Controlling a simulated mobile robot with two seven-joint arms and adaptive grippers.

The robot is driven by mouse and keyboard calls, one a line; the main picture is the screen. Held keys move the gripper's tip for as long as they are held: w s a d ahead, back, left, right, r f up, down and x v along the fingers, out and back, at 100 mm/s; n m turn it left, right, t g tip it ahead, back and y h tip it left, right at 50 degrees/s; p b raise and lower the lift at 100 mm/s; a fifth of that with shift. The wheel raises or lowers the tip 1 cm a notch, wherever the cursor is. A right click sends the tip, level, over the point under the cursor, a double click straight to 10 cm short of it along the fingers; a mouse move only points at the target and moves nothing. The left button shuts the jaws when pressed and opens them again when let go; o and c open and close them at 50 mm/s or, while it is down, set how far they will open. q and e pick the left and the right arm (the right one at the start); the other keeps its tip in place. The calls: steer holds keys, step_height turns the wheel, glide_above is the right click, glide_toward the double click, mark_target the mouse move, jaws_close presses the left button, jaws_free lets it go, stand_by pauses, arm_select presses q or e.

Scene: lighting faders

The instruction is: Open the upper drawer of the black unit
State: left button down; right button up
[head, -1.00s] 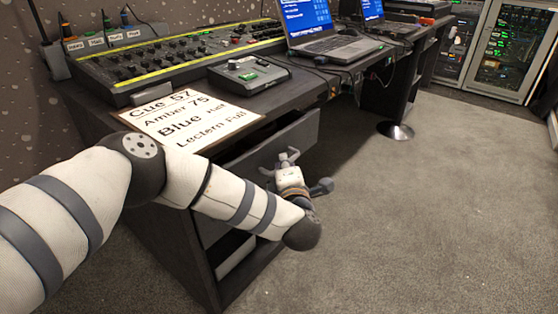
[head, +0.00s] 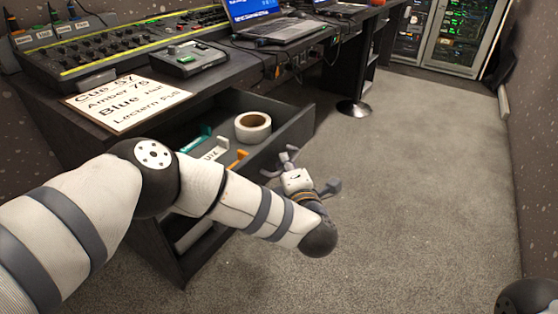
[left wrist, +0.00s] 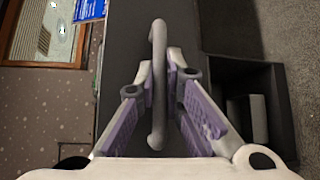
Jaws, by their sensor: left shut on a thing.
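The black unit (head: 160,262) stands under the desk in the head view. Its upper drawer (head: 288,133) is pulled well out, and its inside shows. My left gripper (head: 284,160) is at the drawer's front. In the left wrist view the grey bar handle (left wrist: 158,70) runs between the two purple-padded fingers of my left gripper (left wrist: 160,88), which is shut on it. My right gripper is not in view.
The drawer holds a tape roll (head: 253,126), an orange item (head: 238,158) and a green item (head: 196,138). Above are a cue sheet (head: 128,103), a lighting desk (head: 120,42) and a laptop (head: 275,28). The carpet (head: 420,170) to the right is clear.

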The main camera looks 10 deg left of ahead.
arm_select(q)
steer(key=shift+d, duration=0.3)
steer(key=c, duration=1.7)
jaws_free()
steer(key=shift+s, duration=0.1)
steer(key=v, duration=1.2)
